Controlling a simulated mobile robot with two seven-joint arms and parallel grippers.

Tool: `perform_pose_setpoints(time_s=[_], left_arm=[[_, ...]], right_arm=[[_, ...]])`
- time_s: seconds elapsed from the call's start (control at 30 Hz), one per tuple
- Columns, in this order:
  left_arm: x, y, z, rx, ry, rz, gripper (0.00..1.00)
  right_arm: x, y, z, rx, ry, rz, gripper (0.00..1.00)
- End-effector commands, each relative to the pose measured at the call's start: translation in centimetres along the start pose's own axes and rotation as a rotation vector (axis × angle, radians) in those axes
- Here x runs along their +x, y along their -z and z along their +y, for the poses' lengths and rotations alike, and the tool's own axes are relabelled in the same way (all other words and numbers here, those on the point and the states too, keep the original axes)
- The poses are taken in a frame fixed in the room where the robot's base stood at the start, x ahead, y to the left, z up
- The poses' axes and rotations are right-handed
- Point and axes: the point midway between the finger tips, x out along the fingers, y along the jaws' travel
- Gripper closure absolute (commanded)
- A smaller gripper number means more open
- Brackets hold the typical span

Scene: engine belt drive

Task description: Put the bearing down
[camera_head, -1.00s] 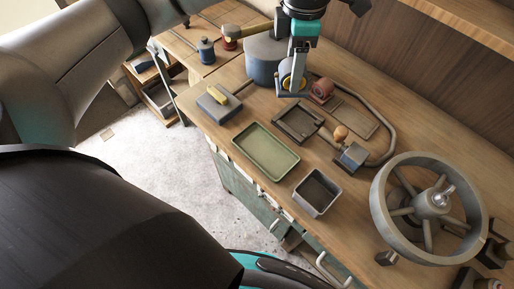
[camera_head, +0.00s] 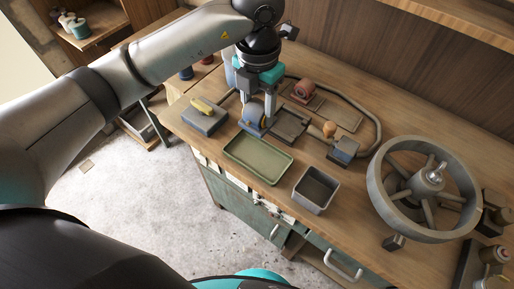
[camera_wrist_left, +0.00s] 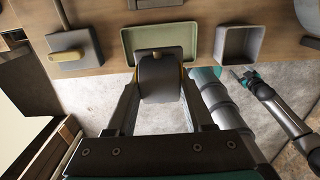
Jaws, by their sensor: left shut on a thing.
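My left gripper (camera_head: 256,112) is over the workbench, pointing down, with its fingers on both sides of the bearing. The bearing (camera_head: 252,114) is a dark, rounded piece with a yellowish part, largely covered by the fingers. In the left wrist view the bearing (camera_wrist_left: 160,79) sits between the two fingers, in front of the green tray. In the head view it is low, just left of a dark square tray (camera_head: 288,124); I cannot tell whether it touches the bench. My right gripper (camera_wrist_left: 240,76) shows small in the left wrist view, its jaw state unclear.
The green tray (camera_head: 232,154) and a grey open bin (camera_head: 316,190) are near the bench's front edge. A grey block with a yellow piece (camera_head: 203,116) stands left. A hose (camera_head: 374,110) curves behind a small block with a wooden knob (camera_head: 343,150). A large spoked wheel (camera_head: 375,190) stands right.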

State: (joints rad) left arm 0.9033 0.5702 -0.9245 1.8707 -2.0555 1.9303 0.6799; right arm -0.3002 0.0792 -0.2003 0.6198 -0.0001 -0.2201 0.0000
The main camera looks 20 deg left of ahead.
Motion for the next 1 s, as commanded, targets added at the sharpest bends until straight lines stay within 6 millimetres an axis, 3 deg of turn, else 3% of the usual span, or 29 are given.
perform_pose_setpoints(time_s=[0.1,0.3,0.63,0.83,1.0], left_arm=[[3.4,0.1,0.0,-0.001,0.001,0.003,1.0],[7.8,0.0,0.0,0.0,0.001,0.001,1.0],[10.5,-0.1,0.0,0.0,0.001,-0.001,1.0],[13.5,-0.1,0.0,0.0,0.0,0.0,1.0],[13.8,-0.1,0.0,0.002,0.0,-0.003,1.0]], right_arm=[[0.3,0.0,0.0,0.0,0.0,0.0,0.25],[0.6,-0.1,0.0,0.0,0.0,0.0,0.25],[0.8,-0.1,0.0,0.001,0.0,0.0,0.25],[1.2,-0.1,0.0,0.001,-0.001,0.0,0.25],[1.2,-0.1,0.0,0.001,-0.001,0.0,0.25]])
